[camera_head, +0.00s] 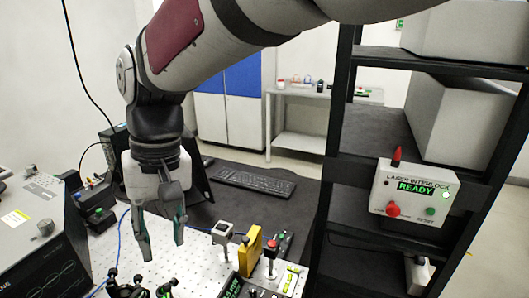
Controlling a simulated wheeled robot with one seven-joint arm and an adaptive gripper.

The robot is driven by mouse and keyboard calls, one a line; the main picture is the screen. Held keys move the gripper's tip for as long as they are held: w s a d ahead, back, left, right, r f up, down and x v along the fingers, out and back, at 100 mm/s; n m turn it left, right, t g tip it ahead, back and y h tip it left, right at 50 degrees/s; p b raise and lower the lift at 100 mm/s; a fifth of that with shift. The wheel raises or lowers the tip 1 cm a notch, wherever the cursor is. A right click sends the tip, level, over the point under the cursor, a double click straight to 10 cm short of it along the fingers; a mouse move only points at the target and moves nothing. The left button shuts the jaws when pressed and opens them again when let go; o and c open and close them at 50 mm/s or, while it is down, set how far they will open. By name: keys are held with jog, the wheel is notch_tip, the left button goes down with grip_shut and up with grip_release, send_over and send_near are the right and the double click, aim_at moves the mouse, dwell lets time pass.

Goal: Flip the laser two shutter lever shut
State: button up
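My gripper (163,250) hangs over the white perforated optics board (128,262), fingers pointing down. Its two fingers are apart with nothing between them. Small devices stand on the board to the right of my gripper: a grey block with a dark front (222,232), a yellow upright block (250,252) and a post with a red top (271,246). I cannot tell which part is the laser two shutter lever; no readable label marks it. The lower edge of the picture cuts off part of the board.
A laser interlock box (412,192) reading READY sits on the black rack (338,150) at right. A grey instrument (35,240) stands at left. Black mounts (128,288) are below my gripper. A keyboard (253,182) lies behind; dark tabletop near it is bare.

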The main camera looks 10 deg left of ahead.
aim_at(167, 285)
jog(key=f, duration=0.4)
jog(key=s+a+f, duration=0.1)
jog(key=f, duration=0.3)
jog(key=f+p, duration=0.1)
jog(key=f, duration=0.3)
jog(key=shift+s+a+f, duration=0.15)
jog(key=shift+a+f, duration=0.05)
jog(key=shift+f, duration=0.2)
jog(key=shift+c, duration=0.6)
grip_shut()
